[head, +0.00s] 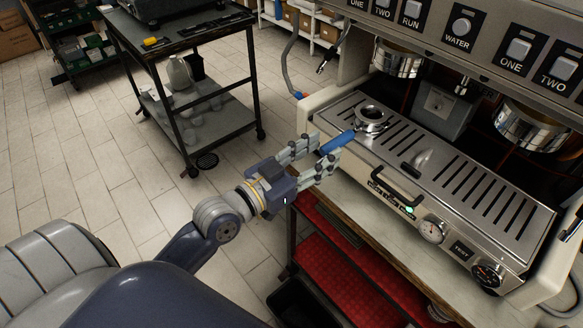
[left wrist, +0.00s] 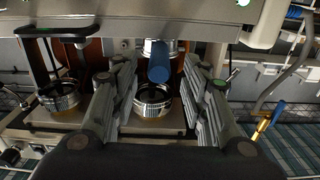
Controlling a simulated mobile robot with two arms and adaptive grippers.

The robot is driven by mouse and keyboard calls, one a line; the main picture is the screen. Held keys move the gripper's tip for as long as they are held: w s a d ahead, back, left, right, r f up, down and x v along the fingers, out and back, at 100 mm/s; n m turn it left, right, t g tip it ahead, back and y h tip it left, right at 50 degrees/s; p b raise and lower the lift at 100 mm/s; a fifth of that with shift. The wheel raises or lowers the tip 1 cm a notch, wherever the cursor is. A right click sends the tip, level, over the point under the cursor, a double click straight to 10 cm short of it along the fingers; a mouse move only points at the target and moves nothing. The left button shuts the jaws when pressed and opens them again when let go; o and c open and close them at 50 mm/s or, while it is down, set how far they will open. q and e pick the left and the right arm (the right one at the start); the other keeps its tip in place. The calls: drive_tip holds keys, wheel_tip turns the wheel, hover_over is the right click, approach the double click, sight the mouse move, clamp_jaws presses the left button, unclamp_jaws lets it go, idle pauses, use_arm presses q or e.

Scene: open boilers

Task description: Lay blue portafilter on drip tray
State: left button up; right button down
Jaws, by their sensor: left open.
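The blue portafilter has a metal basket ring (head: 371,117) lying on the slotted drip tray (head: 463,190), at its far left end in the head view. Its blue handle (head: 338,142) sticks out past the tray's edge toward my left gripper (head: 323,152). My left gripper is open, with its fingers apart on either side of the handle's end. In the left wrist view the blue handle (left wrist: 160,64) shows in the gap between the two fingers, with visible space on both sides. My right gripper is not in view.
Chrome group heads (head: 398,60) hang above the tray under the button panel. A small grey handle (head: 421,160) stands on the tray; a black bar handle (head: 398,187) and gauges are on the front. A dark cart (head: 205,110) stands left, with open floor between.

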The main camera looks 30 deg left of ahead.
use_arm(q)
drive_tip(key=v, duration=0.8)
drive_tip(key=shift+s+a, duration=0.1)
drive_tip(key=w+a+f+n+g+y, duration=0.15)
drive_tip(key=a+f, duration=0.25)
drive_tip(key=f, duration=0.7)
drive_tip(key=a+f+n+g+y, duration=0.1)
drive_tip(key=a+f+g+y, duration=0.15)
drive_tip(key=f, duration=0.95)
drive_tip(key=s+a+f+g+y+b, duration=0.1)
drive_tip(key=s+f, duration=0.2)
drive_tip(key=f, duration=0.6)
drive_tip(key=s+a+f+g+y, duration=0.1)
drive_tip(key=s+a+f+g, duration=0.1)
drive_tip(key=f, duration=0.6)
drive_tip(key=s+d+f+g+b, duration=0.1)
drive_tip(key=s+d+f+g, duration=0.1)
drive_tip(key=s+f, duration=0.6)
drive_tip(key=s+d+f+g, duration=0.1)
drive_tip(key=s+f+g, duration=0.2)
drive_tip(key=s+f, duration=0.5)
drive_tip(key=s+d+f+g, duration=0.4)
drive_tip(key=s+d+f, duration=0.1)
drive_tip(key=s+f, duration=0.6)
drive_tip(key=shift+s+f+b, duration=0.2)
drive_tip(key=shift+s+b, duration=0.15)
drive_tip(key=shift+s, duration=0.7)
drive_tip(key=shift+m, duration=0.25)
